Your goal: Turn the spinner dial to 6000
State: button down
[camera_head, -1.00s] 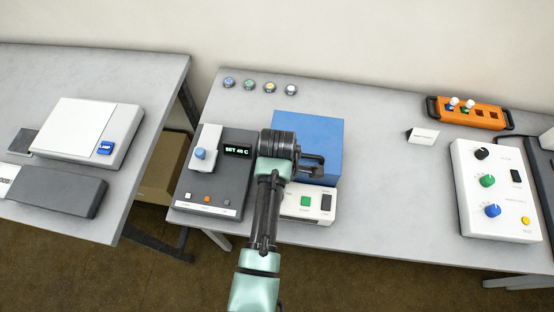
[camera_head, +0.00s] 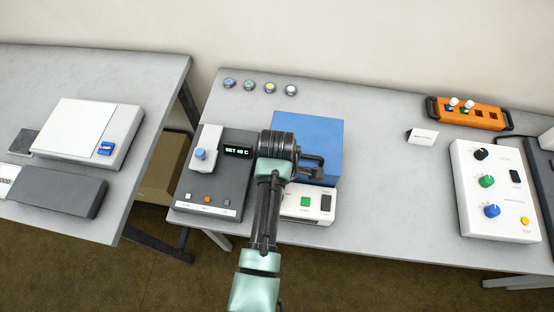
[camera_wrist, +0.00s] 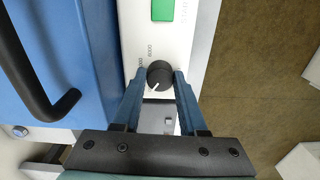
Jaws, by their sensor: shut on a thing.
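The spinner dial (camera_wrist: 159,74) is a round dark knob on a white panel (camera_wrist: 182,25). Its white pointer mark points down and left in the wrist view. A "6000" label (camera_wrist: 150,49) is printed above and left of the dial, with another, hard-to-read number beside it. My gripper (camera_wrist: 159,72) has one blue-grey finger on each side of the dial and is shut on it. In the head view my arm covers the dial and my fingers. The spinner shows there as a blue box (camera_head: 318,135) on a white base with a green button (camera_head: 305,202).
The spinner's black handle (camera_head: 312,166) sticks out close to my wrist. A grey unit (camera_head: 225,175) with a lit display stands just left of my arm. A white panel with several knobs (camera_head: 497,190) is far right.

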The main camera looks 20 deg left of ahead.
jog(key=m+p, duration=0.2)
jog(key=m, duration=0.3)
jog(key=shift+r+m+p, duration=0.15)
jog(key=shift+m+p, duration=0.15)
jog(key=shift+p, duration=0.1)
jog(key=m+p, duration=0.2)
jog(key=m, duration=0.4)
jog(key=m+p, duration=0.1)
jog(key=m, duration=0.4)
jog(key=shift+m, duration=0.3)
jog(key=m, duration=0.6)
jog(key=shift+p, duration=0.4)
jog(key=shift+c, duration=2.2)
grip_release()
notch_tip(320, 180, up, 13)
jog(key=shift+b, duration=0.45)
